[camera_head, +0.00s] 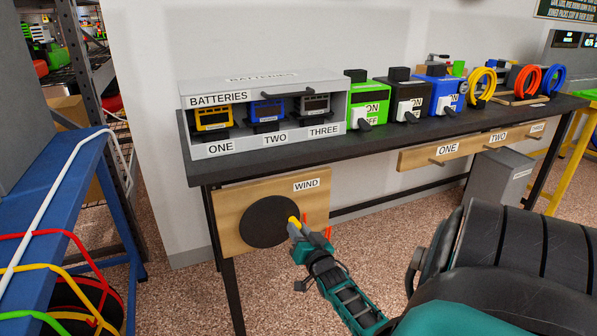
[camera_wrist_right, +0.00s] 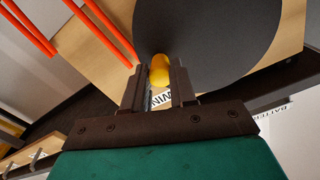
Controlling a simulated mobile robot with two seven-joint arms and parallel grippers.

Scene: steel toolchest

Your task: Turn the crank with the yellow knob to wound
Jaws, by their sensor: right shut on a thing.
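The crank is a dark round disc (camera_head: 268,222) on a wooden board (camera_head: 229,205) labelled WIND, fixed below the front of the dark table. Its yellow knob (camera_head: 294,222) is at the right edge of the disc in the head view. My right gripper (camera_head: 297,229) reaches it from the lower right and is shut on the knob. In the right wrist view the yellow knob (camera_wrist_right: 160,70) sits between the two fingers, in front of the disc (camera_wrist_right: 215,40). My left gripper is not in view.
The dark table (camera_head: 390,135) carries a grey battery box (camera_head: 262,80), green, black and blue units, and coloured cable coils. A blue bench (camera_head: 60,205) with cables stands at left. A black-and-teal body fills the lower right. Speckled floor lies open below the table.

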